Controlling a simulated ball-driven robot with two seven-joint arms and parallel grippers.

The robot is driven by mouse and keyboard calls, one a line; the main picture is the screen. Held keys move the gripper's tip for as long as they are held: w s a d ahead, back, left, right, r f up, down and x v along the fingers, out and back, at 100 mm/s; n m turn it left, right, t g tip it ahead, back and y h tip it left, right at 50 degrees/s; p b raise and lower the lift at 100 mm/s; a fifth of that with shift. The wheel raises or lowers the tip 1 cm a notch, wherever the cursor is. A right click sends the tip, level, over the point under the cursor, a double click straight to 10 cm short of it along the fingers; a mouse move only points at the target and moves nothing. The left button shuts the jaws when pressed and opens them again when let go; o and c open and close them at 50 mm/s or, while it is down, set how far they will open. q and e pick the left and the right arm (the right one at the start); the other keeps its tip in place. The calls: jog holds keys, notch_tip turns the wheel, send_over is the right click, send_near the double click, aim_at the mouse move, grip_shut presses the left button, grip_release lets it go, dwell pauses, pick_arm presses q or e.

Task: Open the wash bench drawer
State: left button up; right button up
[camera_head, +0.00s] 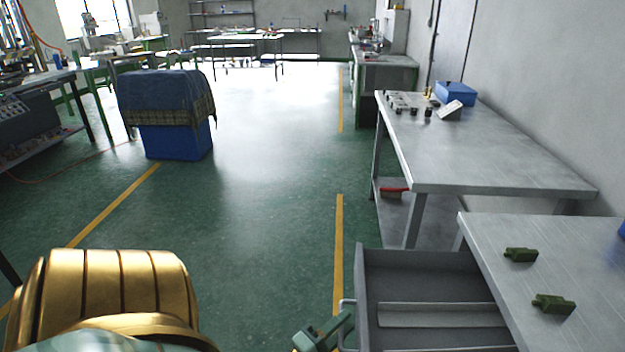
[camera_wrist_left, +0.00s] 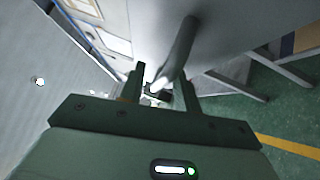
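The wash bench drawer (camera_head: 420,272) stands pulled out from under the bench (camera_head: 540,235) at the lower right of the head view. Its inside shows grey, with a raised lighter strip and no loose items visible. The drawer's bar handle (camera_head: 343,312) is on its left front side. My left gripper (camera_head: 325,330) is right at the handle, at the bottom edge of the head view. In the left wrist view, its two fingers stand apart with a gap, and the grey handle bar (camera_wrist_left: 178,50) runs between or just in front of them; contact is unclear. My right gripper is not in view.
Two green parts (camera_head: 553,303) lie on the bench top. A second metal table (camera_head: 480,155) with a blue box (camera_head: 456,93) stands behind it. A blue bin (camera_head: 178,142) under a cloth stands farther left. The green floor left of the drawer is clear.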

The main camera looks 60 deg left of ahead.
pick_arm(q)
jog(key=s+d+f+p, duration=0.1)
jog(key=s+d+f, duration=0.1)
jog(key=s, duration=1.4)
jog(key=shift+f, duration=0.15)
jog(key=shift+d, duration=0.1)
